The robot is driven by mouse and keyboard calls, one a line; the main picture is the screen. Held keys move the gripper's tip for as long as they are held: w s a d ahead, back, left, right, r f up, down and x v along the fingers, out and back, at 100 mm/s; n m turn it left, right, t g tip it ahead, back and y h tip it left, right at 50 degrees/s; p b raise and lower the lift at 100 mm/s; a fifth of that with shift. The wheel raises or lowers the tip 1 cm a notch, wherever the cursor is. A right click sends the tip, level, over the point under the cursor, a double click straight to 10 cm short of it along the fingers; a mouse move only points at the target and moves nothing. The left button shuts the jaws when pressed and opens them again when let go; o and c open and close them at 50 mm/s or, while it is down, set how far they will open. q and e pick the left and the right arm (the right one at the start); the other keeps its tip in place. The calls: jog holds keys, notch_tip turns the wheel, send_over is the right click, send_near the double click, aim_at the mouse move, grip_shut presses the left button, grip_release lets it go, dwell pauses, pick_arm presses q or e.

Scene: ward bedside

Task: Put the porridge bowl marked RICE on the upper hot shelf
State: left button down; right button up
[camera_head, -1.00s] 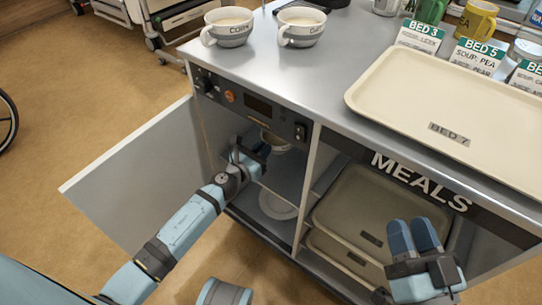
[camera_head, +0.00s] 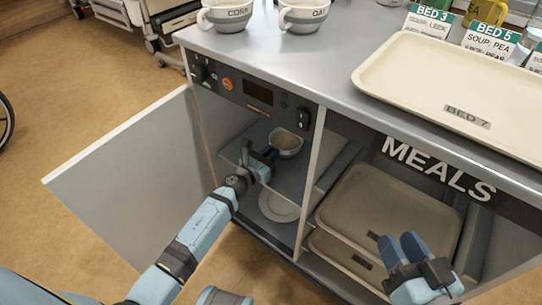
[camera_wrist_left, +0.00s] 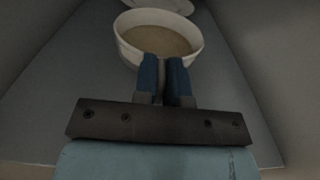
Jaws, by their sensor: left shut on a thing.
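A pale bowl (camera_head: 287,145) with tan contents sits upright inside the open left compartment, at the upper shelf (camera_head: 232,151). Its marking is not legible. My left gripper (camera_head: 268,158) is shut on the bowl's near side. In the left wrist view, the gripper's blue fingers (camera_wrist_left: 164,76) are close together against the near side of the bowl (camera_wrist_left: 160,33). I cannot tell whether the bowl's base touches the shelf. My right gripper (camera_head: 402,250) is in front of the MEALS compartment, its blue fingers side by side with nothing visible between them; their gap is unclear.
The compartment's door (camera_head: 125,180) stands open at left. A white plate (camera_head: 279,207) lies on the lower level. A BED 7 tray (camera_head: 425,90) lies at right. Another white dish (camera_wrist_left: 160,4) is behind the bowl.

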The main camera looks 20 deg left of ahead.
pick_arm(q)
jog(key=shift+r, duration=0.1)
jog(key=c, duration=1.2)
grip_release()
jog(key=shift+f, duration=0.2)
jog(key=shift+r, duration=0.1)
jog(key=shift+s+a, duration=0.1)
jog(key=shift+s, duration=0.15)
jog(key=shift+p+v, duration=0.45)
jog(key=shift+v, duration=5.3)
